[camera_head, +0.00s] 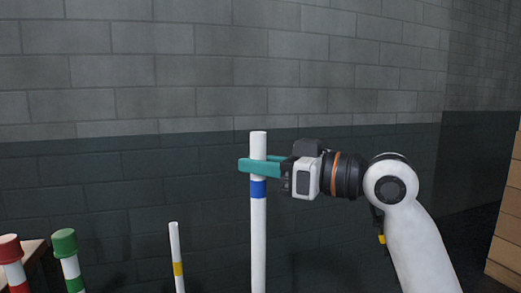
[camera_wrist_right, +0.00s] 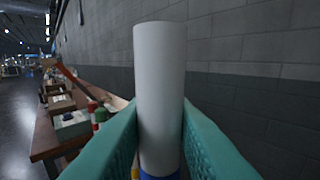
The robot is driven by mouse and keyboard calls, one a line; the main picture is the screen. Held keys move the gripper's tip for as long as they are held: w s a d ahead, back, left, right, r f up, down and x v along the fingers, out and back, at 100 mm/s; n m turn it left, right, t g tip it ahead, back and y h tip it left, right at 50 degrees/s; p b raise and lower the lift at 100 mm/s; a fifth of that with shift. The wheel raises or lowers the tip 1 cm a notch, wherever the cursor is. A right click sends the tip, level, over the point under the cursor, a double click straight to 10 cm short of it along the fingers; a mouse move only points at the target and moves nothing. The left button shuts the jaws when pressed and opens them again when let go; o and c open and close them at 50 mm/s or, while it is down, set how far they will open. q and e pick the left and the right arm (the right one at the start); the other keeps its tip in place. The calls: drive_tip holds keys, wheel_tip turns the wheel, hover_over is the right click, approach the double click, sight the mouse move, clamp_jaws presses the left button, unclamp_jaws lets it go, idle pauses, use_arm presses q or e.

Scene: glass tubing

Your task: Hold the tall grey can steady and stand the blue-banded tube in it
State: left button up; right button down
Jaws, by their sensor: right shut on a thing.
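The blue-banded tube (camera_head: 259,222) is long, white and upright in the head view, with a blue band below its top. My right gripper (camera_head: 260,165) is shut on it just above the band. In the right wrist view the tube (camera_wrist_right: 160,95) stands between the two teal fingers (camera_wrist_right: 160,135), with a bit of blue at the bottom edge. The tube's lower end is cut off by the head view's bottom edge. The tall grey can is not in view. My left gripper is not in view.
A yellow-banded white tube (camera_head: 176,255) stands to the left. Red-capped (camera_head: 12,262) and green-capped (camera_head: 68,258) tubes stand at the lower left by a wooden table edge (camera_head: 35,250). A block wall (camera_head: 180,70) is behind. Stacked wood (camera_head: 508,220) is at the right edge.

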drive_tip(key=shift+f, duration=6.75)
drive_tip(key=shift+f, duration=0.9)
drive_tip(key=c, duration=1.1)
unclamp_jaws()
drive_tip(key=shift+c, duration=0.2)
approach(261, 250)
drive_tip(key=shift+d+f, duration=0.25)
drive_tip(key=shift+d, duration=0.6)
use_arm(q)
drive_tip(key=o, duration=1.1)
